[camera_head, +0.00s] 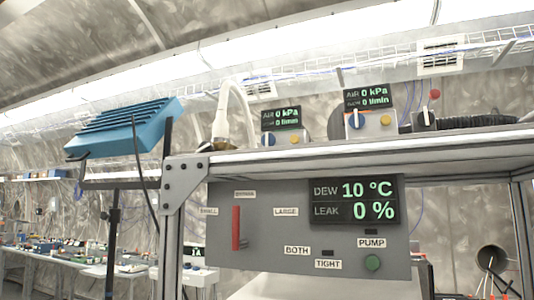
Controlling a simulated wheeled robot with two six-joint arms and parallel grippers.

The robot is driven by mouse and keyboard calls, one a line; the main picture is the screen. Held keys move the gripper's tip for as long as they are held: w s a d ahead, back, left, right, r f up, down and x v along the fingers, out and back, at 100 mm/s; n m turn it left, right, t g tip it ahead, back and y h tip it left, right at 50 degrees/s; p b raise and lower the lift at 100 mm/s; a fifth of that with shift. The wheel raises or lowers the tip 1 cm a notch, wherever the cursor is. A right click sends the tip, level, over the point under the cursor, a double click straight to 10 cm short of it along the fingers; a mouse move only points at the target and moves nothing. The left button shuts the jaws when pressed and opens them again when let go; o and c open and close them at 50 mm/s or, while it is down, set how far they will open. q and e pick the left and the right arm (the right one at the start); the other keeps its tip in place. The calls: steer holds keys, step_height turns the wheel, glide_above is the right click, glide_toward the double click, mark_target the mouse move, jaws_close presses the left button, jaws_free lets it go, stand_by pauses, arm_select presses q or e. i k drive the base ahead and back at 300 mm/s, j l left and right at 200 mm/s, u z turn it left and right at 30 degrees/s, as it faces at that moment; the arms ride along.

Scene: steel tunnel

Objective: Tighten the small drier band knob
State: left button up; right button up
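A grey control panel (265,250) hangs under a shelf. It carries a label reading SMALL (209,212) at its left, a LARGE label (286,212), and an upright red handle (236,228) between them. A display (353,202) reads DEW 10 °C and LEAK 0 %. Below are a BOTH label (297,251), a TIGHT label (328,264), a PUMP label (371,243) and a round green button (373,263). I cannot make out a small drier band knob. Neither of my grippers is in view.
A blue ribbed box (128,128) is at the left. A cluttered bench (50,250) stands behind.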

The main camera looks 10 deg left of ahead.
mark_target(205, 147)
steer(key=j+z, duration=0.25)
steer(key=z, duration=0.2)
steer(key=j+z, duration=0.55)
steer(key=z, duration=0.3)
steer(key=k+j+z, duration=0.1)
steer(key=j+z, duration=0.15)
steer(key=z, duration=0.15)
steer(key=k+j+z, duration=0.1)
steer(key=z, duration=0.35)
steer(key=j, duration=0.1)
